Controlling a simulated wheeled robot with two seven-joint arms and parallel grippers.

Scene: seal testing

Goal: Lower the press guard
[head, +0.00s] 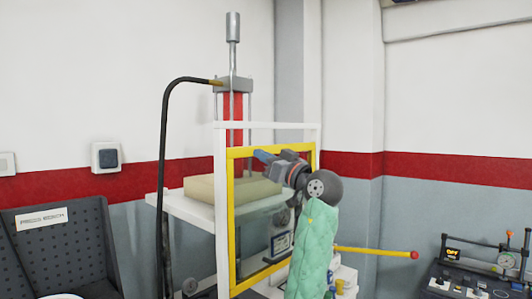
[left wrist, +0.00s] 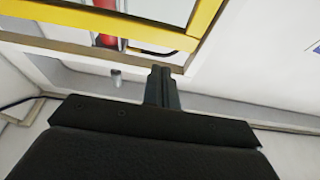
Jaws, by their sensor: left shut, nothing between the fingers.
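The press guard (head: 231,225) is a clear panel in a yellow frame, set within a white upright frame (head: 221,190) on the front of the press (head: 233,84). Its top bar stands below the white crossbar. My left gripper (head: 262,156) is shut and empty in front of the guard's upper part, close to the top bar; I cannot tell whether they touch. In the left wrist view the shut fingers (left wrist: 162,73) point toward the yellow frame (left wrist: 200,20) at the top. My green-sleeved arm hides the guard's lower right. My right gripper is not in view.
A beige block (head: 205,188) lies on a white shelf (head: 180,206) behind the guard. A black hose (head: 163,150) arches on the left. A yellow rod with a red tip (head: 375,251) sticks out right. A dark bench (head: 470,280) with gauges stands far right.

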